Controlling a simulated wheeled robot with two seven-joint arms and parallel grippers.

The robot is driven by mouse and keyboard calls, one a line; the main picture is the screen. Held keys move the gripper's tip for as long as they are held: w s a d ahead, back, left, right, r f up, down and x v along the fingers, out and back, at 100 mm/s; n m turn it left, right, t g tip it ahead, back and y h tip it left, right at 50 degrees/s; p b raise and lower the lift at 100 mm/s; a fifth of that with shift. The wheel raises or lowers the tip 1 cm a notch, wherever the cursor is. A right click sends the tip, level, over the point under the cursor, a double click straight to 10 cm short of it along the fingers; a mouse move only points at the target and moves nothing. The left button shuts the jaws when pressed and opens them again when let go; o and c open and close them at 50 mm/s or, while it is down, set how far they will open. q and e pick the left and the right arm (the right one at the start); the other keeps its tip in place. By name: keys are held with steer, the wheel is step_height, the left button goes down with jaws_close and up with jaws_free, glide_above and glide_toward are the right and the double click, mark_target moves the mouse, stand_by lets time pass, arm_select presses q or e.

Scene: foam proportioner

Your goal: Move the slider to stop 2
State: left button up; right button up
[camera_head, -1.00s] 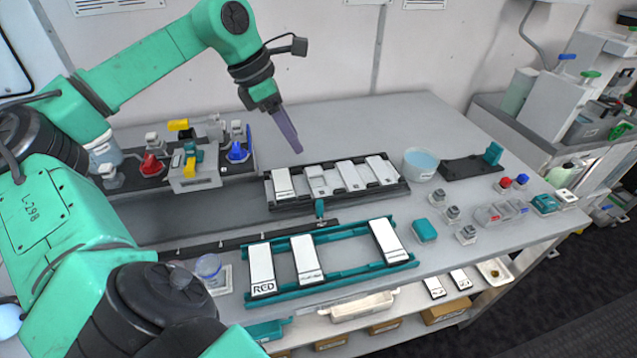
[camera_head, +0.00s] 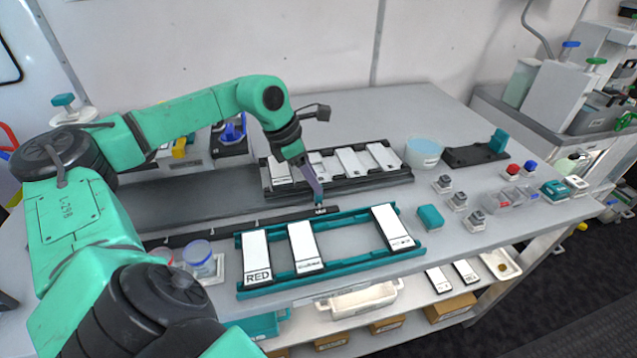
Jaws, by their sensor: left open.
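The slider (camera_head: 320,209) stands near the right end of a long black rail (camera_head: 235,229) on the grey table. Stop 2 cannot be made out on the rail. My right gripper is not in view.
A teal rack (camera_head: 345,262) with white cards lies in front of the rail. A black tray (camera_head: 395,182) with white plates lies behind it. A cup of blue liquid (camera_head: 423,153) and several small knobs stand to the right. A clear lidded jar (camera_head: 198,256) stands near the rail's left end.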

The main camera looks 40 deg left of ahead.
arm_select(q)
steer(key=x, duration=0.4)
steer(key=shift+r, duration=0.1)
jaws_close()
steer(key=shift+a, duration=0.1)
stand_by(1.2)
